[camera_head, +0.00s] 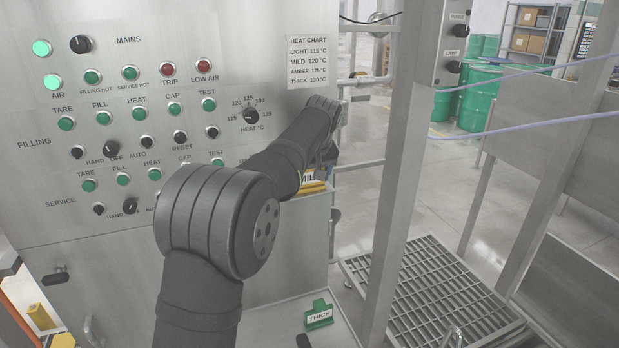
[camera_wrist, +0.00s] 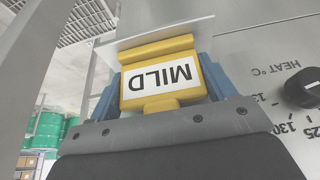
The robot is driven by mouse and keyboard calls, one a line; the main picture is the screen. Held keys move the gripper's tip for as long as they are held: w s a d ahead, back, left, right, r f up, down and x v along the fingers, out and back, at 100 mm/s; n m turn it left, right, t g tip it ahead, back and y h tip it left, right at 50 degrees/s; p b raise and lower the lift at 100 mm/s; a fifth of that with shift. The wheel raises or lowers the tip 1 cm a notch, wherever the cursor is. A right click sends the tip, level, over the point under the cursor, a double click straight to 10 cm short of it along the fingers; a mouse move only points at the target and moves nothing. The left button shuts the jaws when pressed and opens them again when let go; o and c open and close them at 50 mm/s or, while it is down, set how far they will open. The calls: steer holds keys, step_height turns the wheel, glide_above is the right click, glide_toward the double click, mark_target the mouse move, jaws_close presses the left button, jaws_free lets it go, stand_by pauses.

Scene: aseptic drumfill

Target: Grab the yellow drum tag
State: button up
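The yellow drum tag (camera_wrist: 162,80) carries a white label reading MILD, upside down in the wrist view. In the head view it shows small (camera_head: 311,178), partly hidden by my arm, at the right edge of the control panel. My gripper (camera_wrist: 160,85) has one blue finger along each side of the tag, with no clear gap on either side. In the head view my gripper (camera_head: 325,163) is mostly hidden behind my wrist. A pale plate (camera_wrist: 150,37) lies right by the tag's far edge; I cannot tell whether they touch.
The control panel (camera_head: 60,205) with knobs and lamps stands close beside my arm. A green tag reading THICK (camera_head: 319,315) is on a low ledge. A steel post (camera_head: 400,170) rises to the right. Green drums (camera_head: 478,98) stand far behind.

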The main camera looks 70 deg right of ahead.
steer(key=shift+c, duration=0.7)
steer(key=shift+r, duration=0.1)
